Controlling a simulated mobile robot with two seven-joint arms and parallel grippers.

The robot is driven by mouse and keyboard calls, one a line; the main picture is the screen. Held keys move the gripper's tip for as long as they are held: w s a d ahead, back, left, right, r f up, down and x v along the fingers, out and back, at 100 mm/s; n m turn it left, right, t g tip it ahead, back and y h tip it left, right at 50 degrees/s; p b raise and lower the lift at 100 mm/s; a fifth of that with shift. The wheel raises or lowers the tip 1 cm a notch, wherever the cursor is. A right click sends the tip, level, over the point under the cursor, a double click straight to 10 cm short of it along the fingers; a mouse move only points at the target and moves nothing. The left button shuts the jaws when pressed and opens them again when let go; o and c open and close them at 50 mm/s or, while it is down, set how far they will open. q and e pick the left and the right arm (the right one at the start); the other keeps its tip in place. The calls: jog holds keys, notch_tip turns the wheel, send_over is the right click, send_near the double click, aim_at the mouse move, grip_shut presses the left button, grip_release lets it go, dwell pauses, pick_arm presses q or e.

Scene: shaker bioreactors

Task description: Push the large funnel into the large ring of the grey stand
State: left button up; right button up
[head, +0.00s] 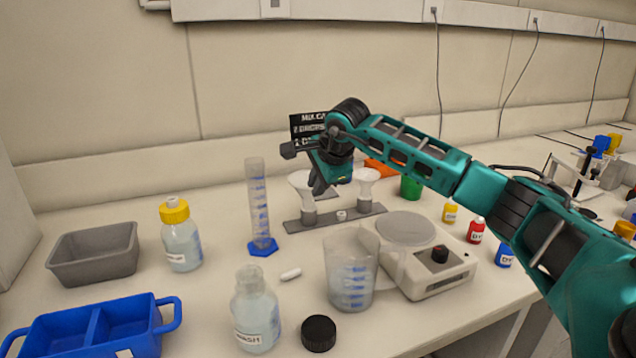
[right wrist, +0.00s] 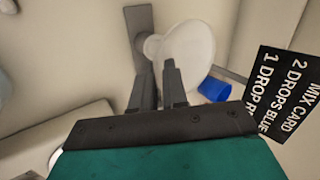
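The large white funnel (head: 301,184) stands at the left end of the grey stand (head: 335,219) in the head view, its bowl up and partly behind my gripper. How deep it sits in the ring cannot be told. In the right wrist view the funnel's pale bowl (right wrist: 187,48) is just beyond the fingertips, with part of the grey stand (right wrist: 139,20) behind. My right gripper (head: 319,188) points down beside the bowl's right side. In the right wrist view its fingers (right wrist: 158,66) are close together, with nothing visible held between them. My left gripper is not in view.
A smaller white funnel (head: 367,178) stands at the stand's right end. A measuring cylinder (head: 258,205) is to the left, a beaker (head: 352,270) and a balance (head: 428,262) in front. The black mix card (head: 306,124) and a green cup (head: 411,187) are near my arm.

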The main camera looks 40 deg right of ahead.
jog(key=o, duration=0.3)
jog(key=shift+o, duration=0.2)
jog(key=d+v, duration=0.1)
jog(key=v, duration=1.2)
jog(key=shift+a, duration=0.45)
